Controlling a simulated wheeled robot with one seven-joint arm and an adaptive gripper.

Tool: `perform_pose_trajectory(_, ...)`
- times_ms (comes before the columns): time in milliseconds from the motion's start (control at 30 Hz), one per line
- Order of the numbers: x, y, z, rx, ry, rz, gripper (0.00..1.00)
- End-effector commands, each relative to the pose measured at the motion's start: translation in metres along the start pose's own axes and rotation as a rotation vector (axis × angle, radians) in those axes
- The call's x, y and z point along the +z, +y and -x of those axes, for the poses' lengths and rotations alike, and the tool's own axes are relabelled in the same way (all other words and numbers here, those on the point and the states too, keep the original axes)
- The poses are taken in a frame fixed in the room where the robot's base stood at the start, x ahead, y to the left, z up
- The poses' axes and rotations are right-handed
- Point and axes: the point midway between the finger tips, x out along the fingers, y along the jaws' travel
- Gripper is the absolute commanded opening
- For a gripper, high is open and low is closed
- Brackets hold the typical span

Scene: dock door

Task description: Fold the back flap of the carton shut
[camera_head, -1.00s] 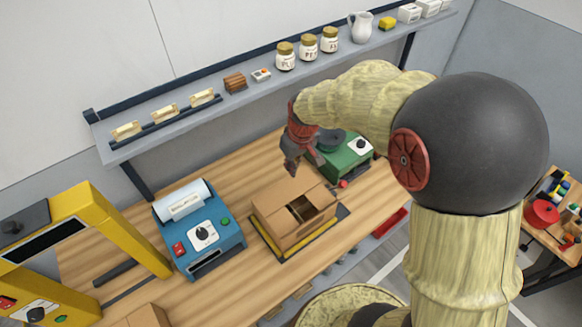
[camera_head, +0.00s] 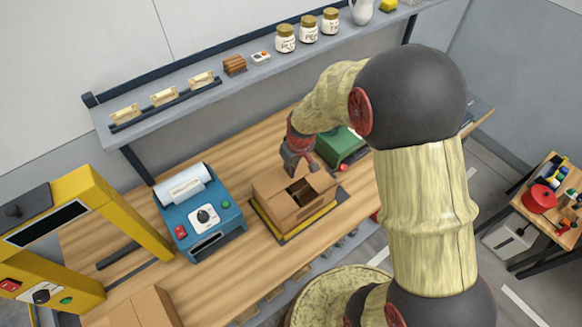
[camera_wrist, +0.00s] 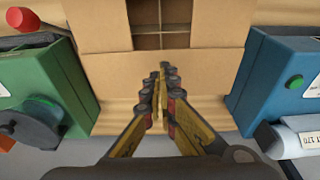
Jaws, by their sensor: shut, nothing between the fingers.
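The brown carton (camera_head: 288,214) stands on the wooden bench, its top partly open with inner dividers showing. In the wrist view the two side flaps, left (camera_wrist: 97,24) and right (camera_wrist: 220,22), lie over the ends of the opening. The back flap (camera_wrist: 110,80) shows as a wide panel on the wall side of the opening. My gripper (camera_wrist: 164,68) is shut and empty, its fingertips in front of that flap in the wrist view; I cannot tell whether they touch it. In the head view my gripper (camera_head: 298,168) is at the carton's back edge and hides part of the flap.
The carton sits on a black and yellow base (camera_head: 312,222). A blue machine (camera_head: 205,220) stands to its left and a green machine (camera_head: 342,146) to its right. A shelf (camera_head: 225,85) with jars runs along the wall behind. A yellow frame (camera_head: 120,215) stands at far left.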

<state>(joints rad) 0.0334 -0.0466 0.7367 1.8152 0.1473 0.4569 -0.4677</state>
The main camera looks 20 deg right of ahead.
Motion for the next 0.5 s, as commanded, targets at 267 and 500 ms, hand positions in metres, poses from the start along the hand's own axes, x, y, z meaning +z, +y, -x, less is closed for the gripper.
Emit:
perform_pose_trajectory(267, 0.007, 0.0, -0.009, 0.0, 0.0, 0.0, 0.0)
perform_pose_trajectory(500, 0.015, 0.0, -0.017, 0.0, 0.0, 0.001, 0.0)
